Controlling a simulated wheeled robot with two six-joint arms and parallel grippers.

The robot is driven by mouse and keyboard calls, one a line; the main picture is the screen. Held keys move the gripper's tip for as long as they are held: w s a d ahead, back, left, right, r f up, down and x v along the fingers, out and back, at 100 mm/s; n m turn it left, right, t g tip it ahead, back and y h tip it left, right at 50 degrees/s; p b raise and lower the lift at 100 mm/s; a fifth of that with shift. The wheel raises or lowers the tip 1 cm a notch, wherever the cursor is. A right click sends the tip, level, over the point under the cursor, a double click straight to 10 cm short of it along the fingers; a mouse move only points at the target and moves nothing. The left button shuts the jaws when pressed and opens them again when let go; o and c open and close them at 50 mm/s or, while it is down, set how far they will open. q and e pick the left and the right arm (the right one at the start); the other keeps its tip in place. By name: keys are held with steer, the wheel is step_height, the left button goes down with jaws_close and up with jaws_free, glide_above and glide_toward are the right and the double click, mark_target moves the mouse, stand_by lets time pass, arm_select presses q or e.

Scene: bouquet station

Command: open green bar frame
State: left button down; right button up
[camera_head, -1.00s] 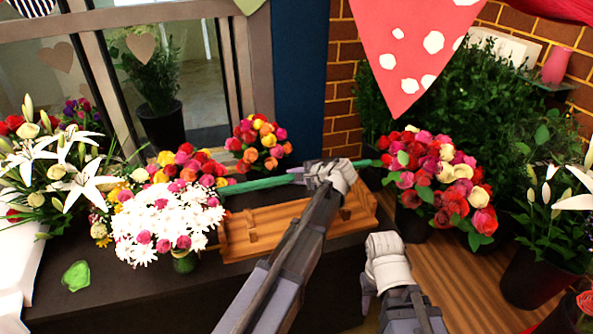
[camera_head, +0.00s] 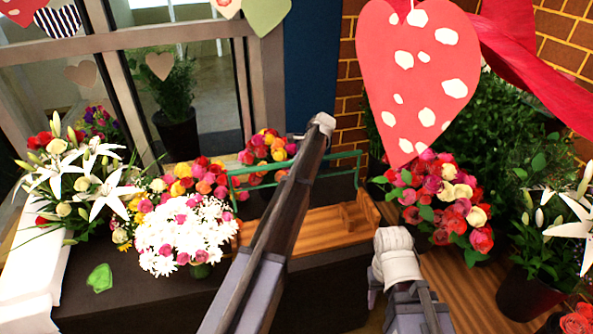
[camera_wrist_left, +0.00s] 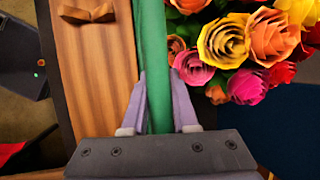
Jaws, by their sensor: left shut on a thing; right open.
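The green bar frame (camera_head: 341,157) stands raised above the wooden tray (camera_head: 322,228). Its long bar runs left to right, with green end pieces going down at both ends. My left arm crosses in front of its middle. In the left wrist view my left gripper (camera_wrist_left: 158,85) is shut on the green bar (camera_wrist_left: 152,40), with one finger on each side. Its fingertips are hidden behind my arm in the head view. My right gripper (camera_head: 377,290) is open and empty, low in front of the tray's right end; its fingers show only partly.
White daisies with pink roses (camera_head: 185,235) stand left of the tray. Mixed roses (camera_head: 268,148) stand behind the bar and show close beside it in the left wrist view (camera_wrist_left: 240,50). Another rose bouquet (camera_head: 440,200) stands right. A red spotted heart (camera_head: 420,70) hangs above.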

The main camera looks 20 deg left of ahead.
arm_select(q)
steer(key=shift+w+a+f, duration=0.15)
steer(key=shift+w+a, duration=0.05)
steer(key=shift+w, duration=0.1)
stand_by(0.4)
steer(key=c, duration=0.7)
jaws_free()
steer(key=shift+w+a, duration=0.1)
steer(key=p+v, duration=0.7)
steer(key=v, duration=0.1)
steer(key=shift+f, duration=0.15)
